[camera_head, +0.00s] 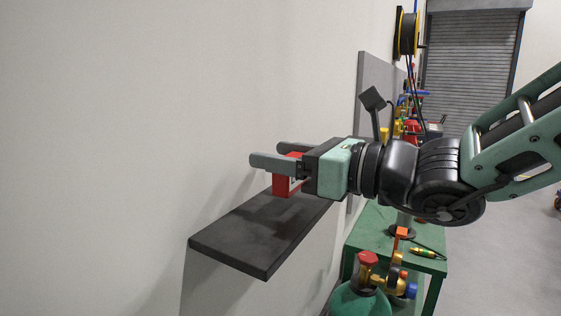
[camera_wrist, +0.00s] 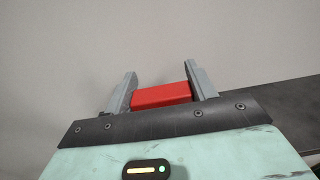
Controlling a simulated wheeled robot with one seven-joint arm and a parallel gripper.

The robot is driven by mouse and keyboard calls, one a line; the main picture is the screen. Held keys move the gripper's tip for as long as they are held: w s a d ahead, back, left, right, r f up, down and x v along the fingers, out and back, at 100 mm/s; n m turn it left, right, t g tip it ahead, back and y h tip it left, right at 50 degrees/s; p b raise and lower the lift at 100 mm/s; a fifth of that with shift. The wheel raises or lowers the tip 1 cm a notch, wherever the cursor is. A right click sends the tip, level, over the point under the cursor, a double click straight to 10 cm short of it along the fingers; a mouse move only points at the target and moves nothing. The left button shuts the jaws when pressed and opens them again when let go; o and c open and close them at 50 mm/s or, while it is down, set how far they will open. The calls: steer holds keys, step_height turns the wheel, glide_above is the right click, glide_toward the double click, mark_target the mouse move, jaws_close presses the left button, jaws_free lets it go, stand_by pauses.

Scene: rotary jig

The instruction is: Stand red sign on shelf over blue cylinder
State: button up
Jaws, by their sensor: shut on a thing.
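The red sign (camera_head: 282,187) is a small red block-like piece held between the fingers of my gripper (camera_head: 270,162). In the wrist view the red sign (camera_wrist: 161,95) lies across the gap between the two grey fingers of my gripper (camera_wrist: 160,86). The dark shelf (camera_head: 250,235) juts from the wall, and the sign is over its far part. I cannot tell whether the sign's lower edge touches the shelf. The shelf (camera_wrist: 285,115) also shows at the right in the wrist view. No blue cylinder is clearly seen under the shelf.
The pale wall (camera_head: 130,130) runs along the left, close to my fingertips. A green table (camera_head: 375,225) with tools stands right of the shelf, and a green gas bottle (camera_head: 355,302) with a red-knobbed valve stands in front. The near part of the shelf is bare.

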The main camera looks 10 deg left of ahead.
steer(key=shift+f, duration=0.7)
steer(key=shift+a+f+p, duration=0.1)
steer(key=shift+a+p, duration=0.05)
steer(key=shift+p, duration=0.4)
steer(key=shift+f, duration=0.2)
steer(key=shift+f, duration=0.15)
steer(key=o, duration=1)
steer(key=b+v, duration=0.3)
steer(key=v, duration=0.9)
steer(key=shift+b, duration=0.35)
